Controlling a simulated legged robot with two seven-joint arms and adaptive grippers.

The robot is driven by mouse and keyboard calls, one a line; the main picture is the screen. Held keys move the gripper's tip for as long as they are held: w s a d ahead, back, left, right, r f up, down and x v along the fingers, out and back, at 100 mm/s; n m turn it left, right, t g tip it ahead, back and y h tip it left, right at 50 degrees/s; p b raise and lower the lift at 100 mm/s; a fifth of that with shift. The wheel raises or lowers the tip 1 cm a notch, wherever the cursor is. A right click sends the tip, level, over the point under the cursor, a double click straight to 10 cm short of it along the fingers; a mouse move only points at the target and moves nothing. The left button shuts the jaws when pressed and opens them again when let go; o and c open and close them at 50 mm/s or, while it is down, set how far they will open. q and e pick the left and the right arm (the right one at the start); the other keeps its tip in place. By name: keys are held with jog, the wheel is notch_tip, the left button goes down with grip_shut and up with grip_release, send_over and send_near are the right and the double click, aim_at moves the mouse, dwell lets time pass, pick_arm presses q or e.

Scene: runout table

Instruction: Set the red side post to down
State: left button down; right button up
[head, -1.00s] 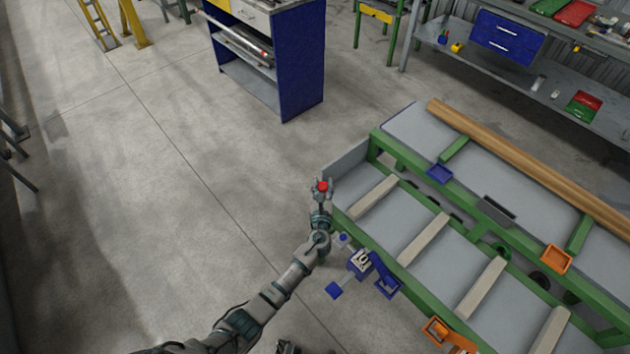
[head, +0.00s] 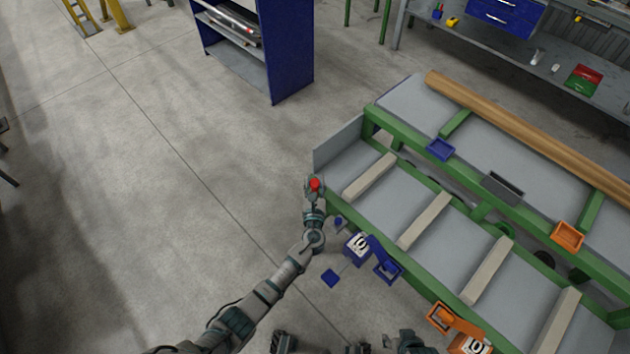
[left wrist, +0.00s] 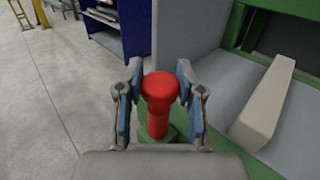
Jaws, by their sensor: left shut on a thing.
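The red side post (head: 315,185) stands at the near left corner of the green-framed runout table (head: 350,215). In the left wrist view the post (left wrist: 158,105) is a round red knob on a narrower red shaft, rising from a green part of the frame. My left gripper (head: 313,186) is shut on the post from the near side. Its blue-padded fingers (left wrist: 158,92) stand on either side of the red knob. How far the shaft goes down into the frame is hard to tell. My right gripper cannot be made out.
A blue lever unit (head: 358,246) and an orange one (head: 452,320) are mounted along the table's near side. Pale slats (head: 425,218) cross the table bed. A blue cabinet (head: 288,50) stands beyond. The floor to the left is clear.

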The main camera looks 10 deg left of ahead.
pick_arm(q)
jog(key=shift+s+f, duration=0.1)
jog(key=shift+f, duration=0.2)
pick_arm(e)
jog(key=shift+w, duration=0.15)
pick_arm(q)
jog(key=c, duration=0.7)
grip_release()
pick_arm(e)
jog(key=shift+w+f, duration=0.1)
jog(key=shift+w, duration=0.05)
pick_arm(q)
jog(key=s, duration=0.4)
jog(key=s+d, duration=0.1)
jog(key=s, duration=0.6)
jog(key=shift+s+d, duration=0.3)
jog(key=shift+s, duration=0.05)
